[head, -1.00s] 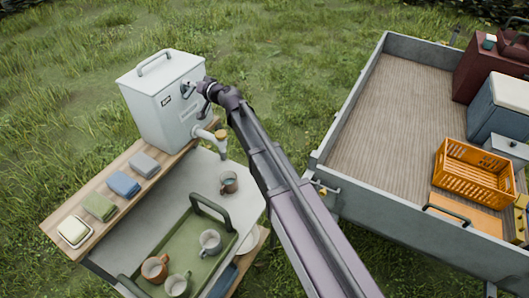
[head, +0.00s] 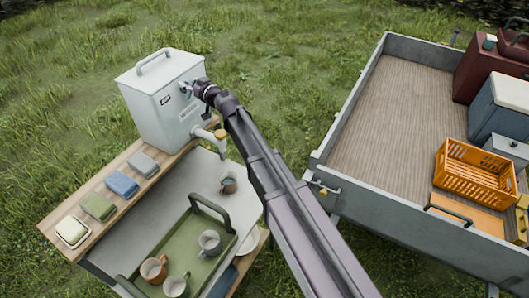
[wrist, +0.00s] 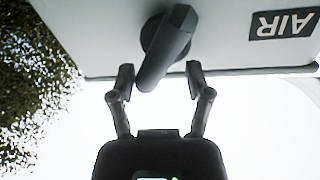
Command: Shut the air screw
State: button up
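The air screw (wrist: 165,45) is a dark knob with a long bar-shaped handle on the face of a white dispenser box (head: 150,110). An "AIR" label (wrist: 283,24) sits beside it, upside down in the wrist view. The handle slants down and left in that view. My gripper (wrist: 158,82) is open, with one finger on each side of the handle's lower end and a visible gap on both sides. In the head view the screw (head: 185,88) is small and partly covered by my gripper (head: 193,90).
A green tray (head: 175,248) with several mugs, and folded cloths on a wooden shelf (head: 60,225), stand nearby. A trailer (head: 335,170) is at right.

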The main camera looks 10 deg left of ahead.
jog(key=shift+s+a+n+b, duration=0.1)
jog(key=shift+s+n+b, duration=0.2)
jog(key=shift+n, duration=0.8)
jog(key=f+v, duration=0.1)
jog(key=v, duration=1.3)
jog(key=s+d+f+m+g+h+b, duration=0.1)
jog(key=s+d+f+g+h+b, duration=0.1)
jog(key=d+f, duration=0.6)
jog(key=s+d+f+m+g+h+b, duration=0.1)
jog(key=s+d+f+g+h+b, duration=0.1)
jog(key=d+f, duration=0.6)
jog(key=shift+f+g+h+b, duration=0.5)
jog(key=shift+g+h+b, duration=0.1)
jog(key=shift+b, duration=0.45)
